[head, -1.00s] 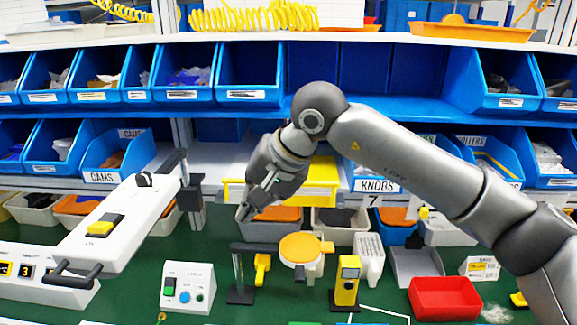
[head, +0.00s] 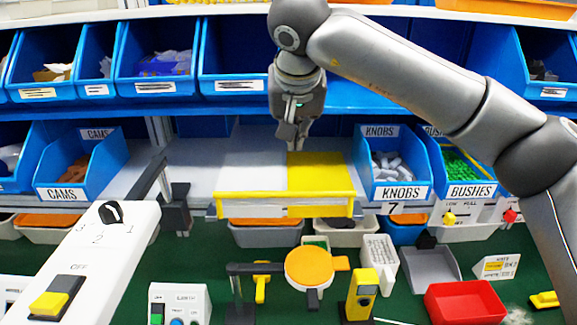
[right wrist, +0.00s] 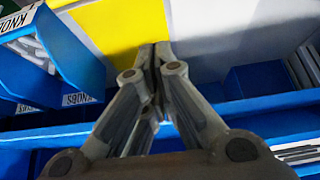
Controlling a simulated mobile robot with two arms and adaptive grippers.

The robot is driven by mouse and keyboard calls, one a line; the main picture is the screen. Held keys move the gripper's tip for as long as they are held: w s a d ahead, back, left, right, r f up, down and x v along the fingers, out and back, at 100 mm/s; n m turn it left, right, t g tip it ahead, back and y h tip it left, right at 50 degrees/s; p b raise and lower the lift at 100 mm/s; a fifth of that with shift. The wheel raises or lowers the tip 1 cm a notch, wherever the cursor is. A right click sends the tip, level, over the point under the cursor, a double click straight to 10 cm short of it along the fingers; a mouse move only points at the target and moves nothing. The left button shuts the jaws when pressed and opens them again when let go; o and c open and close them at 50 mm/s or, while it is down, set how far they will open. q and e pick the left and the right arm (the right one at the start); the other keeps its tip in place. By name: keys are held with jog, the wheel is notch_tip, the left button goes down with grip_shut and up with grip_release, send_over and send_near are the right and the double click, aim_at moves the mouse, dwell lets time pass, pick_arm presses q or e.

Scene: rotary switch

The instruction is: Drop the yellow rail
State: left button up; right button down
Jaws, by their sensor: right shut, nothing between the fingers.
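The yellow rail (head: 250,207) runs across the front edge of a shelf bay in the middle of the head view. It looks upright, with short end posts. Behind it, the shelf floor has a white half and a yellow half (head: 320,170). My right gripper (head: 292,146) points down above this shelf floor, behind the rail and apart from it. Its fingers are shut and empty. In the right wrist view, the shut fingertips (right wrist: 160,48) show against the yellow and white surface; the rail cannot be made out there. My left gripper is not in view.
Blue bins of knobs (head: 388,165) and bushes (head: 465,165) stand right of the bay, and a cams bin (head: 85,165) left. A white box with a rotary switch (head: 110,213) is at front left. An orange disc (head: 309,266) and red tray (head: 465,302) are below.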

jog(key=p+x, duration=0.3)
jog(key=x, duration=0.5)
jog(key=shift+s+d+f, duration=0.15)
jog(key=shift+f+p, duration=0.5)
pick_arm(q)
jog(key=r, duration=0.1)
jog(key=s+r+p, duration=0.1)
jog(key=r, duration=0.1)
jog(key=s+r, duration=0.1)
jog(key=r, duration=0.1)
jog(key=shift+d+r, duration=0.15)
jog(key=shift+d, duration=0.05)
pick_arm(e)
jog(key=s, duration=0.1)
jog(key=s+f, duration=0.1)
jog(key=s, duration=0.1)
jog(key=shift+s, duration=0.2)
jog(key=shift+w, duration=0.1)
